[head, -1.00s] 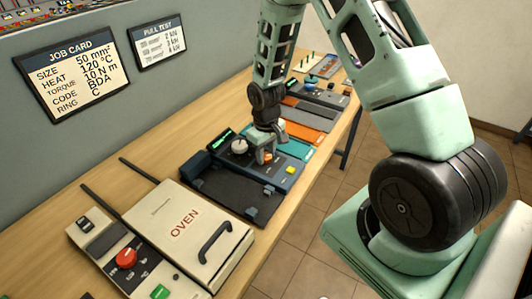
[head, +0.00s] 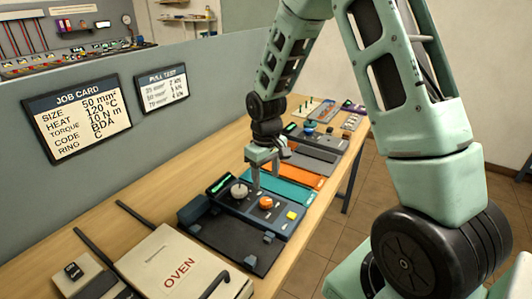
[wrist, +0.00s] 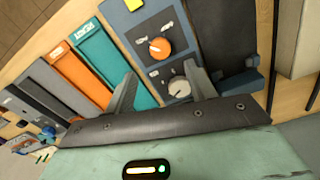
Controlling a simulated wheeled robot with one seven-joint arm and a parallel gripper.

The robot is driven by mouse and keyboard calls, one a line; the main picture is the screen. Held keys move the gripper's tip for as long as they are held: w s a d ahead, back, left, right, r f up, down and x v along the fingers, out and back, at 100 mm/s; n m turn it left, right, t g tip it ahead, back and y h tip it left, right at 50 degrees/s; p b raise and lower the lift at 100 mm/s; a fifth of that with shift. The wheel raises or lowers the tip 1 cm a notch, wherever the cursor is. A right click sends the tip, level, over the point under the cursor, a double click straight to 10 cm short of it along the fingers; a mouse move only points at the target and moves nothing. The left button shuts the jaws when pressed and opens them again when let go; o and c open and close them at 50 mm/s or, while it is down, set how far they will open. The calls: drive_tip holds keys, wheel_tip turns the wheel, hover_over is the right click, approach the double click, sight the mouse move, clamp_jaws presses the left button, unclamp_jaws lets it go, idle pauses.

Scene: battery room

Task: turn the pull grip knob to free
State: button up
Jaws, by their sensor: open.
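The pull test unit is a dark blue panel (head: 256,212) on the bench. It has a grey-white knob (head: 239,191), an orange knob (head: 266,202) with a white pointer line, and a yellow button (head: 291,215). Small labels flank the orange knob (wrist: 160,48) in the wrist view, too small to read, so I cannot confirm which knob is the grip. My gripper (head: 265,178) is open and empty above the panel's far side. In the wrist view the grey knob (wrist: 179,88) lies between the fingers, and the orange knob is just beyond the fingertips.
A black plate with blue blocks (head: 225,237) lies in front of the panel. Teal (head: 278,186) and orange (head: 300,172) trays lie behind it. A cream oven (head: 178,267) stands nearer me. A job card (head: 78,120) and a pull test card (head: 162,87) hang on the wall.

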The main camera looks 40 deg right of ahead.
wheel_tip(320, 180, up, 8)
drive_tip(key=shift+r+b, duration=0.2)
drive_tip(key=shift+b, duration=0.2)
idle(0.3)
drive_tip(key=s+a+r+n, duration=0.1)
drive_tip(key=s+a+n, duration=0.1)
drive_tip(key=s+a, duration=0.45)
drive_tip(key=s+a+r+n, duration=0.1)
drive_tip(key=s+a, duration=0.2)
drive_tip(key=a, duration=0.7)
drive_tip(key=s+a+n, duration=0.1)
drive_tip(key=s+a, duration=0.3)
drive_tip(key=s, duration=0.3)
drive_tip(key=s+a+n, duration=0.2)
drive_tip(key=s+a, duration=0.1)
drive_tip(key=s, duration=0.4)
drive_tip(key=shift+s+a+n+y, duration=0.3)
drive_tip(key=shift+s+a, duration=0.05)
drive_tip(key=shift+s, duration=0.05)
drive_tip(key=shift+o, duration=0.5)
drive_tip(key=shift+r, duration=0.1)
